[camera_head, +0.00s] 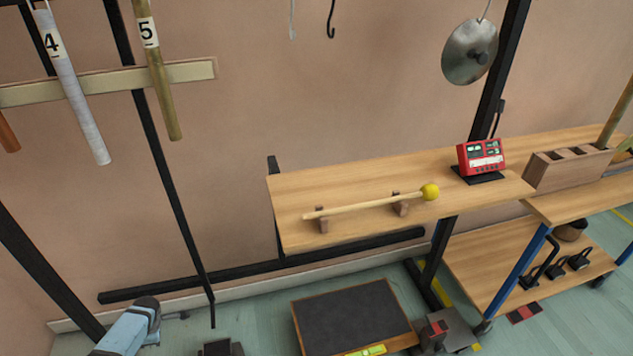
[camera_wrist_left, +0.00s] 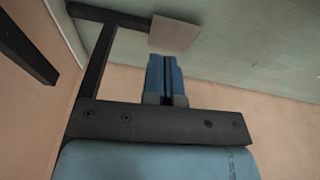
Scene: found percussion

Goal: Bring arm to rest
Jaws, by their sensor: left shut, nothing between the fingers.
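My left gripper (camera_wrist_left: 165,78) shows in the left wrist view with its two blue fingers together and nothing between them. It is over an area of pale green floor and pinkish wall, touching nothing that I can see. In the head view a light blue part of my left arm (camera_head: 128,328) comes in at the bottom left, low in front of the wall; the fingers cannot be made out there. My right gripper is in neither view.
A yellow-headed mallet (camera_head: 365,206) lies on two wooden rests on the wooden shelf (camera_head: 460,172). A red device (camera_head: 481,157) stands behind it. Numbered tubes (camera_head: 158,80) and a metal lid (camera_head: 469,52) hang above. A dark-topped platform (camera_head: 352,318) is on the floor; black frame bars (camera_head: 170,200) cross the left.

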